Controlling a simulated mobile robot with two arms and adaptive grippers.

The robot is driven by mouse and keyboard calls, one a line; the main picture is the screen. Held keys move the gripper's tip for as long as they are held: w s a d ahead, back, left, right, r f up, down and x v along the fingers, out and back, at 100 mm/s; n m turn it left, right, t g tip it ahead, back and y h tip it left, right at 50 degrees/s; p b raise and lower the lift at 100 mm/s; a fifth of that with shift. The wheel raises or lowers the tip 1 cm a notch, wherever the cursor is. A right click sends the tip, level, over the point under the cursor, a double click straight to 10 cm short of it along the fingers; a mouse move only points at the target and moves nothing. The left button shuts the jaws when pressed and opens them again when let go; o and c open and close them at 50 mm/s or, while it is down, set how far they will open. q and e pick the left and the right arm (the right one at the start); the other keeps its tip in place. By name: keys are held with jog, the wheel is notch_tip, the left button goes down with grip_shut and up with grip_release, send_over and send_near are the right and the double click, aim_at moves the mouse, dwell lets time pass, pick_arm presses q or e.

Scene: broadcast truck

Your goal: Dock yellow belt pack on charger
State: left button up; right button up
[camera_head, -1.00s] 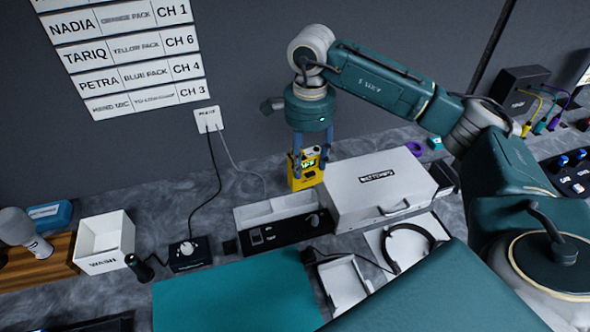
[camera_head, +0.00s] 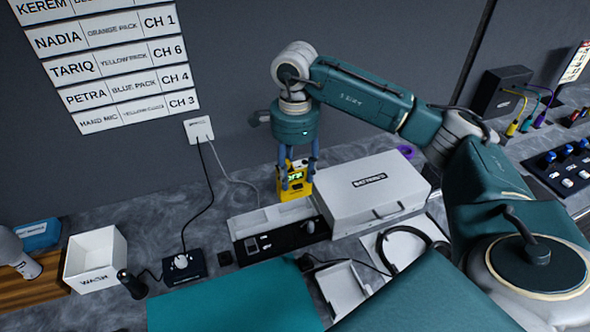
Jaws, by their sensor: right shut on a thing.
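My right gripper (camera_head: 296,160) points down and is shut on the yellow belt pack (camera_head: 294,193), one finger on each side. The pack is upright, with a lit green display facing me. It hangs at the back edge of the charger (camera_head: 282,239), a black strip with a pale tray behind it, left of the white batteries case. I cannot tell whether the pack touches the tray. A small dark item sits at the right of the charger's black face. My left gripper is not in view.
The white batteries case (camera_head: 370,185) stands close on the right of the pack. A headset (camera_head: 400,245) and small white tray (camera_head: 345,288) lie in front. A black box with a knob (camera_head: 184,266) and white bin (camera_head: 95,258) are left. A teal mat (camera_head: 235,298) is clear.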

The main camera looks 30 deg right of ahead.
aim_at(295, 197)
notch_tip(295, 197, down, 4)
jog(key=shift+r+b, duration=0.2)
jog(key=shift+b, duration=0.95)
jog(key=shift+f, duration=0.25)
jog(key=shift+b, duration=0.3)
dwell(0.5)
jog(key=shift+f+b, duration=2.35)
jog(key=shift+f, duration=0.4)
jog(key=o, duration=1.4)
